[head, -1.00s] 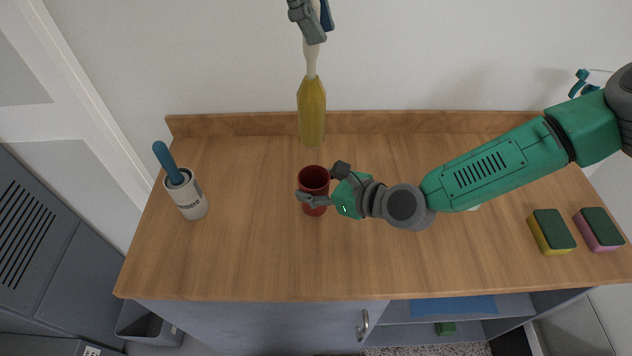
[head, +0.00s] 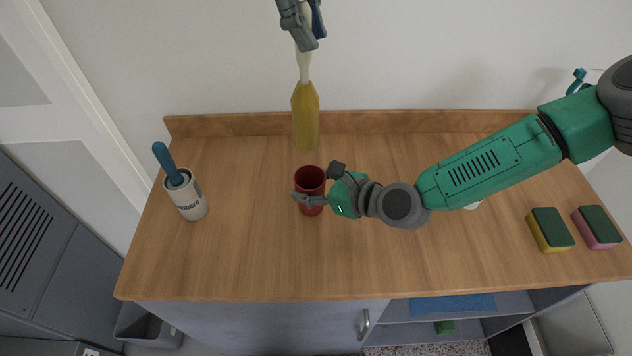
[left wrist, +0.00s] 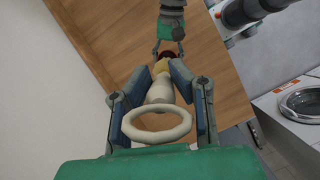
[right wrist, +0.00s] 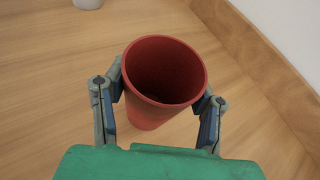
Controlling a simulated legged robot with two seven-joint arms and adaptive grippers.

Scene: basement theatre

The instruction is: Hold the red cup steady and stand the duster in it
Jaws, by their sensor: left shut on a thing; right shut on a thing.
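The red cup (head: 309,181) stands upright on the wooden counter. My right gripper (head: 316,187) is shut around it from the right. The right wrist view shows the cup (right wrist: 160,85) between both fingers, its inside dark and empty. The duster, with a yellow head (head: 306,118) and cream handle (head: 303,68), hangs head down above the counter, behind the cup in the head view. My left gripper (head: 301,28) is shut on its handle near the top. In the left wrist view the handle ring (left wrist: 157,125) is close, and the cup shows partly beyond the duster.
A white container with a blue handle (head: 187,198) stands on the left of the counter (head: 240,255). Two sponges (head: 549,230) lie at the right. A low backboard (head: 420,122) runs along the wall. The counter's front left is clear.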

